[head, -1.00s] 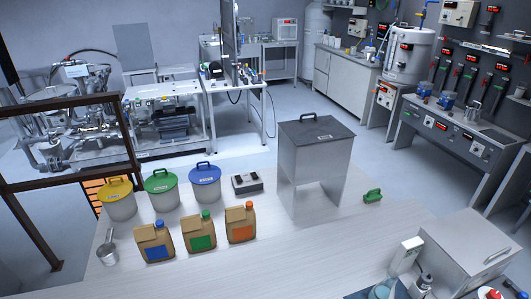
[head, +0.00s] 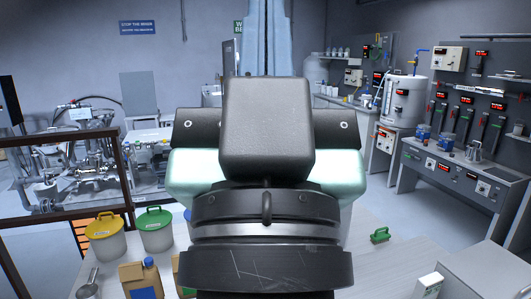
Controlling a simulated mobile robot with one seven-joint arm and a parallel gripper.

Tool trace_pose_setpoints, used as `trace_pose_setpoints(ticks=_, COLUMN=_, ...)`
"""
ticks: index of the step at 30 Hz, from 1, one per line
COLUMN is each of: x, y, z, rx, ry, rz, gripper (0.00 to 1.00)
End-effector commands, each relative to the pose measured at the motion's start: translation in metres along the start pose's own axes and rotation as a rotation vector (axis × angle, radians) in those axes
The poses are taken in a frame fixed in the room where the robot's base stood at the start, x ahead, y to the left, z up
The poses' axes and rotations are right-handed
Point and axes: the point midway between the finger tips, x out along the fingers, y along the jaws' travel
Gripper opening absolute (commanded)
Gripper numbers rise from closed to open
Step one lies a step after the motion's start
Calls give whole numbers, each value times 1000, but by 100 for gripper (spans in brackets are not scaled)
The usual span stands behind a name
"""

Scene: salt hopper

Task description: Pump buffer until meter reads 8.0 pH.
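My gripper (head: 267,130) and wrist fill the middle of the head view, seen from behind. Its fingers are hidden by its own black housing, so I cannot tell whether it is open or shut or holds anything. A white device (head: 428,286), cut off by the bottom edge at lower right, may be the meter; no reading shows on it. I cannot make out the buffer pump in this view. Several red displays, such as the one on the right bench (head: 430,162), are too small to read, and I cannot tell if any shows pH.
A grey box (head: 490,270) is at lower right.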

Motion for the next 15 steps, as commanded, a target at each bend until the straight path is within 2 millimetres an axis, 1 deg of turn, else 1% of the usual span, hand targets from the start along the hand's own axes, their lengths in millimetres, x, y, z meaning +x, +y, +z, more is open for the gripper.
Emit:
trace_pose_setpoints(ticks=1, x=-2, y=0, z=-7, rx=-10, ry=21, rz=-1, gripper=0)
trace_pose_setpoints(ticks=3, x=-2, y=0, z=-12, rx=-19, ry=34, rz=-1, gripper=0)
trace_pose_setpoints(ticks=15, x=-1, y=0, z=-11, rx=-18, ry=30, rz=-1, gripper=0)
